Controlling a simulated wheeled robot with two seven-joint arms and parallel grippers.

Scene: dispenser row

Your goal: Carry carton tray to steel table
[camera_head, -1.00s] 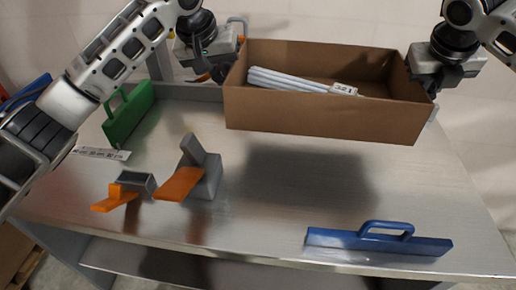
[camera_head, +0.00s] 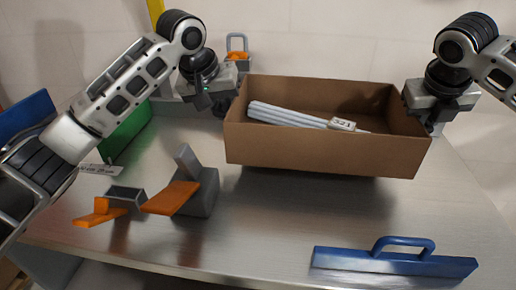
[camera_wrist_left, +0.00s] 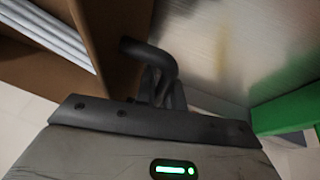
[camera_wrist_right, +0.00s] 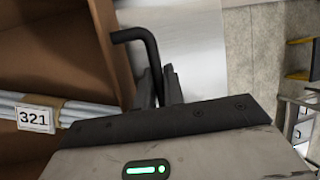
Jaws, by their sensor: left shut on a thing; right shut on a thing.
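The brown open carton tray (camera_head: 320,150) is level over the back of the steel table (camera_head: 270,225), very low. I cannot tell whether its base touches the top. It holds pale rods with a tag reading 321 (camera_head: 341,125). My left gripper (camera_head: 222,106) is shut on the tray's left end; the left wrist view shows a dark bent handle (camera_wrist_left: 155,60) at its fingers. My right gripper (camera_head: 434,124) is shut on the right end, with a similar dark handle (camera_wrist_right: 140,40) in the right wrist view. The fingertips are partly hidden.
A blue handled tool (camera_head: 395,263) lies at the table's front right. Grey blocks with orange parts (camera_head: 172,198) (camera_head: 100,213) stand at front left. A green handled tool (camera_head: 125,130) is at back left, partly behind my left arm. The front middle is clear.

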